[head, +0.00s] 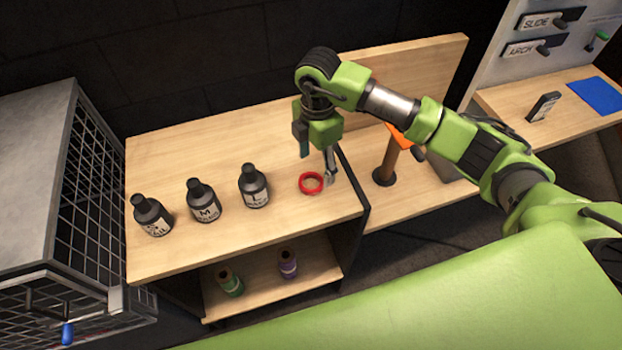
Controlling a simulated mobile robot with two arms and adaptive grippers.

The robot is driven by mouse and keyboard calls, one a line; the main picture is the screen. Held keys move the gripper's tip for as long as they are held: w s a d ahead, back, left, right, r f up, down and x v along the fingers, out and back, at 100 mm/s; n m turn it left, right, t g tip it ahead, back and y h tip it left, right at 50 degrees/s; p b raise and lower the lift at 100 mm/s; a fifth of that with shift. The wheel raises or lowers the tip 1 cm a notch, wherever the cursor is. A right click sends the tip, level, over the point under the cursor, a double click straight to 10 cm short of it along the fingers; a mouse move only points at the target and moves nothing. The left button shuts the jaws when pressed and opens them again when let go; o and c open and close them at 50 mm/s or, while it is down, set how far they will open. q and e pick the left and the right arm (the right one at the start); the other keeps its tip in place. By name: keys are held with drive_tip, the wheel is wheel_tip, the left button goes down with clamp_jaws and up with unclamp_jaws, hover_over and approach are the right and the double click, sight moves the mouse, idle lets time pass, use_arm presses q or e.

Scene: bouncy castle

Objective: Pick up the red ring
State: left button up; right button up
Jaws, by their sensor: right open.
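The red ring (311,183) lies flat on the wooden tabletop (230,225), close to its right end. My right gripper (318,170) points down from above, with its fingers at the ring's back and right side. The gripper is open and the ring rests on the table. Whether a finger touches the ring cannot be told from this view. My left gripper is not in view.
Three dark bottles (203,205) stand left of the ring. Spools (288,264) sit on the lower shelf. An orange-headed tool (390,155) stands on the lower bench to the right. A wire cage (90,200) is at the left.

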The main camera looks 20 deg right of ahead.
sight(311, 185)
drive_tip(key=shift+a+f+p, duration=0.25)
drive_tip(key=shift+f+p, duration=0.15)
drive_tip(key=shift+f, duration=0.1)
drive_tip(key=shift+a+f+p, duration=0.2)
drive_tip(key=shift+f+p, duration=0.15)
drive_tip(key=shift+f, duration=0.15)
drive_tip(key=f+p, duration=0.1)
drive_tip(key=f, duration=0.2)
drive_tip(key=shift+a+f, duration=0.15)
drive_tip(key=shift+a, duration=0.05)
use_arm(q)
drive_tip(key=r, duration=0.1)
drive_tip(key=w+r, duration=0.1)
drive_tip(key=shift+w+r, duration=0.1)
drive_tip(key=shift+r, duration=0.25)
use_arm(e)
drive_tip(key=shift+f, duration=0.2)
drive_tip(key=c, duration=1)
